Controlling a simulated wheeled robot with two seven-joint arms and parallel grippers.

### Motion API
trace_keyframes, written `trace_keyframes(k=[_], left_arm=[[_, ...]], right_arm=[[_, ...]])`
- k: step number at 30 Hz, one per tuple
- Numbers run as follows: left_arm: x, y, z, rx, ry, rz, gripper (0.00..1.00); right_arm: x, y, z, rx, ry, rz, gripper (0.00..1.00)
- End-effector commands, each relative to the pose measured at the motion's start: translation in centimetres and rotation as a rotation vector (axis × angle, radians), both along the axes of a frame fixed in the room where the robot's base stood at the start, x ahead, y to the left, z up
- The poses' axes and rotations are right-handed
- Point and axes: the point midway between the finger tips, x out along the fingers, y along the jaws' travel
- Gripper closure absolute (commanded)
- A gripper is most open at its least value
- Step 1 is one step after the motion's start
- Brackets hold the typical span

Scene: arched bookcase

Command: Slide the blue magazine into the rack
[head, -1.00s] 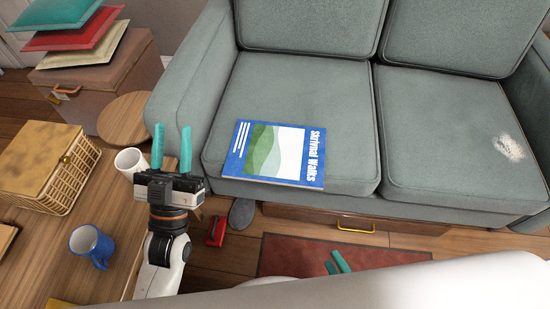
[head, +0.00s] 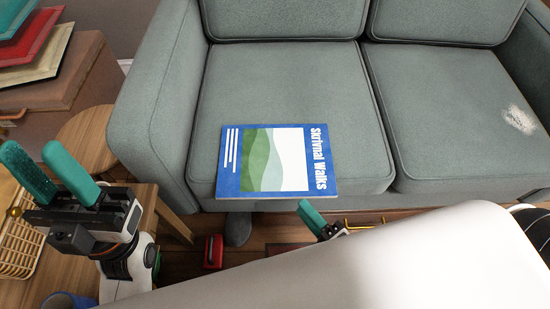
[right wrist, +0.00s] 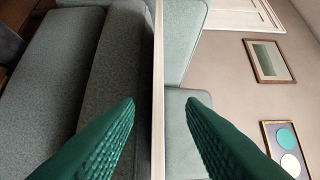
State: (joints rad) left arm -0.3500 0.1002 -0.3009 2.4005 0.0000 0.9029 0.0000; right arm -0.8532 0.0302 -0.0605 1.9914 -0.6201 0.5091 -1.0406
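The blue magazine (head: 232,180), with a green hill cover, lies flat on the left seat cushion of the sofa, its near edge at the cushion's front. In the right wrist view a pale, thin edge (right wrist: 159,60), apparently the magazine's, runs upright between the fingers. My right gripper (right wrist: 160,101) is open, one finger on each side of that edge with gaps. In the head view only part of it (head: 313,219) shows, just below the magazine's near edge. My left gripper (head: 33,150) is open and empty over the wooden table. I cannot make out a rack.
The grey-green sofa (head: 250,75) fills the middle. A red object (head: 213,252) lies on the floor. My white arm covers the lower right.

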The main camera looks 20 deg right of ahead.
Motion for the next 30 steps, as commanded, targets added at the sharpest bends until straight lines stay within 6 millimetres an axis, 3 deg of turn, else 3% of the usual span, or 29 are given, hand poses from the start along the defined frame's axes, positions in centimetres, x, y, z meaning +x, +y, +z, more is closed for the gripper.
trace_keyframes(k=[15,24,30], left_arm=[[0.1,0.0,-2.2,0.001,0.004,0.001,0.64],[0.1,0.0,-2.2,0.002,0.005,0.0,0.64],[0.1,0.0,-2.2,0.002,0.005,0.0,0.64]], right_arm=[[5.4,2.3,-0.2,0.0,-0.002,0.0,0.64],[5.8,2.5,-0.1,0.001,0.001,-0.001,0.64],[5.8,2.5,-0.1,0.001,0.001,-0.001,0.95]])
